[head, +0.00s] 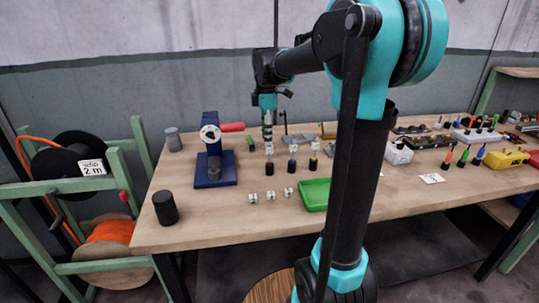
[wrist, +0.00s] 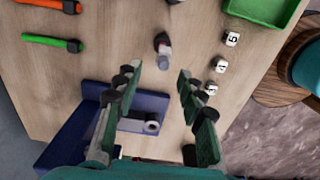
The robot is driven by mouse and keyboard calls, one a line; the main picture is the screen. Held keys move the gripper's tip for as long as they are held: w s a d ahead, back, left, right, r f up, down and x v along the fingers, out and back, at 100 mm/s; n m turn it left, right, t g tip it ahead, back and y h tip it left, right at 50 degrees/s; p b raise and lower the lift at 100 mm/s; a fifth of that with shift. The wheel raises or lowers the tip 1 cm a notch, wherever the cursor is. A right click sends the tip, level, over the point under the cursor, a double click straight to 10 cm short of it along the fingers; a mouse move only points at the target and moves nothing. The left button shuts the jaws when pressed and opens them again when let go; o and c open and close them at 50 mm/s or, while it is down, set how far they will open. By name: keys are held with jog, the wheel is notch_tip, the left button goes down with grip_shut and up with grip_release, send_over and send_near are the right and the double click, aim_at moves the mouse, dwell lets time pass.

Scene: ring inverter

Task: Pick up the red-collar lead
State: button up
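Several small dark leads stand upright on the bench. The leftmost, at the front left in the head view (head: 269,160), seems to have a reddish collar, but it is too small to be sure. In the wrist view one lead (wrist: 163,45) stands just beyond my fingertips, with a pale top and a hint of red. My gripper (head: 267,132) hangs pointing down over the bench, above and slightly behind the leftmost lead. In the wrist view my gripper (wrist: 160,78) is open, its two fingers apart with nothing between them.
A blue press (head: 214,170) with a red handle stands left of the leads. Small numbered white cubes (head: 270,196) and a green tray (head: 313,194) lie in front. A black cylinder (head: 165,208) stands at the front left. Orange and green tools (wrist: 52,43) lie nearby.

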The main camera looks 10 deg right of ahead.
aim_at(270, 153)
jog(key=shift+s+d+f, duration=0.1)
jog(key=shift+d+f, duration=0.1)
jog(key=shift+f, duration=0.8)
jog(key=shift+w+d+f, duration=0.1)
jog(key=shift+d+f, duration=0.05)
jog(key=shift+f, duration=0.9)
jog(key=shift+s+d+f, duration=0.1)
jog(key=shift+d+f, duration=0.1)
jog(key=shift+f, duration=0.8)
grip_shut()
